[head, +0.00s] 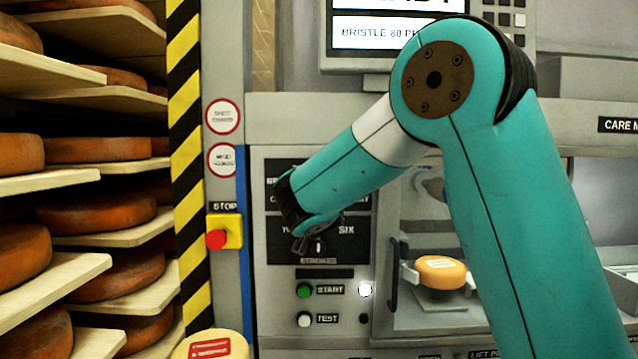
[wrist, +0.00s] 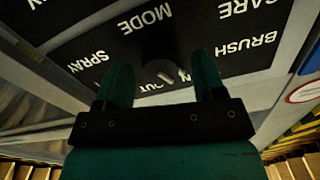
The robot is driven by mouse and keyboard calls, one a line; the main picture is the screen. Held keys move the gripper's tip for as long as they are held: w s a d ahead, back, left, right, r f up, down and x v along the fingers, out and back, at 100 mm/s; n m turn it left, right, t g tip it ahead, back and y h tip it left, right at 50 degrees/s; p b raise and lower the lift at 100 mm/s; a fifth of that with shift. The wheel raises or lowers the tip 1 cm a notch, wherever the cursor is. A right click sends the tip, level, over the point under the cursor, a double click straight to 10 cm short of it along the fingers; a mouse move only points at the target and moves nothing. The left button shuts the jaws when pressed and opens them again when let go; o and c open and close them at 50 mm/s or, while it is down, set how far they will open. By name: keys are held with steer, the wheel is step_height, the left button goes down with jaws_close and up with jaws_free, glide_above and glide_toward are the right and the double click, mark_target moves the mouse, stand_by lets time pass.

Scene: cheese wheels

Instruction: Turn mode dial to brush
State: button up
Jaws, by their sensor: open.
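The mode dial (wrist: 158,48) is a dark round knob on a black label plate (wrist: 95,48) in the wrist view. The plate reads MODE, CARE, BRUSH, SPRAY and a partly hidden word ending in OUT. A short white mark (wrist: 172,76) shows at the knob; I cannot tell surely which label it points to. My gripper (wrist: 162,78) is open, one finger on each side of the knob in the picture; contact is not clear. In the head view my gripper (head: 300,240) is at the panel and my arm hides the mode dial.
Below is a second dial plate (head: 345,243) marked STROKES and SIX. A green START button (head: 304,290), a white TEST button (head: 304,319) and a red STOP button (head: 216,239) are close by. Shelves of cheese wheels (head: 105,220) stand left; a cheese (head: 440,272) sits in the machine bay.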

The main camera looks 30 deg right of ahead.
steer(key=shift+x, duration=0.75)
steer(key=c, duration=0.9)
steer(key=shift+f+n, duration=0.1)
steer(key=shift+n, duration=0.3)
steer(key=n+b, duration=0.1)
steer(key=n, duration=0.1)
steer(key=shift+n, duration=0.4)
steer(key=shift+n+b, duration=0.55)
steer(key=shift+n, duration=2.05)
